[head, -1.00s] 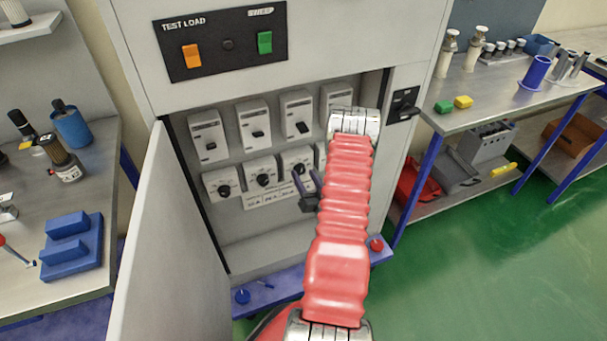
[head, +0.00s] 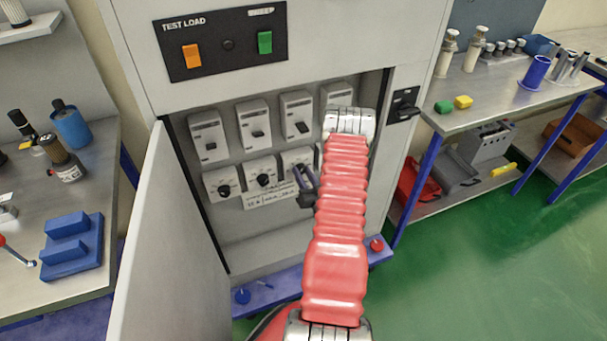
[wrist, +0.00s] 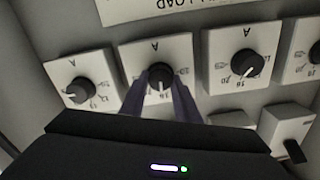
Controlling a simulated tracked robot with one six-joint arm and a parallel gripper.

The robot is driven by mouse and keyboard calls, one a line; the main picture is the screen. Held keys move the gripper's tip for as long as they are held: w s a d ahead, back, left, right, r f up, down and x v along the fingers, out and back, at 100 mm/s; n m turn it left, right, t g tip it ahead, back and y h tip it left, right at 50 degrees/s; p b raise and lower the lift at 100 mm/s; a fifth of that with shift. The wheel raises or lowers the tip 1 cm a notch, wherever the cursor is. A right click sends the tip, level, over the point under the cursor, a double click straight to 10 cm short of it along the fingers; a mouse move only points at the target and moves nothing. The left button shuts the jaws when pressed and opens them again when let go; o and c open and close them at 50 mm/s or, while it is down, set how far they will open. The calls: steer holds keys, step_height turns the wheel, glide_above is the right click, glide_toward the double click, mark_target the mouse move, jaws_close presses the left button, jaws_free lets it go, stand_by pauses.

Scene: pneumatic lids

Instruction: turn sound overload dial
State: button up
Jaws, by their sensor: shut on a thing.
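A row of white overload dials with black knobs is inside the open cabinet. In the wrist view, the second dial from the left (wrist: 158,72) has its knob between the fingertips of my gripper (wrist: 160,84). My gripper is shut on this knob; the knob's white pointer faces down in that view. Other dials show there at the left (wrist: 77,90) and to the right (wrist: 246,63). In the head view my gripper (head: 303,178) covers part of the third dial from the left. The first (head: 223,186) and second (head: 263,177) dials are clear. Which dial is sound cannot be read.
White breaker modules (head: 254,125) sit above the dials and a printed label (head: 268,200) below them. The open cabinet door (head: 165,250) stands at the left. A dark handle (head: 404,104) is on the right cabinet wall. Workbenches stand on both sides.

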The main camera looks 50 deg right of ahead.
steer(key=shift+c, duration=0.7)
steer(key=shift+n, duration=0.3)
steer(key=o, duration=1.1)
steer(key=shift+c, duration=0.2)
steer(key=v, duration=1.4)
steer(key=shift+d+f, duration=0.1)
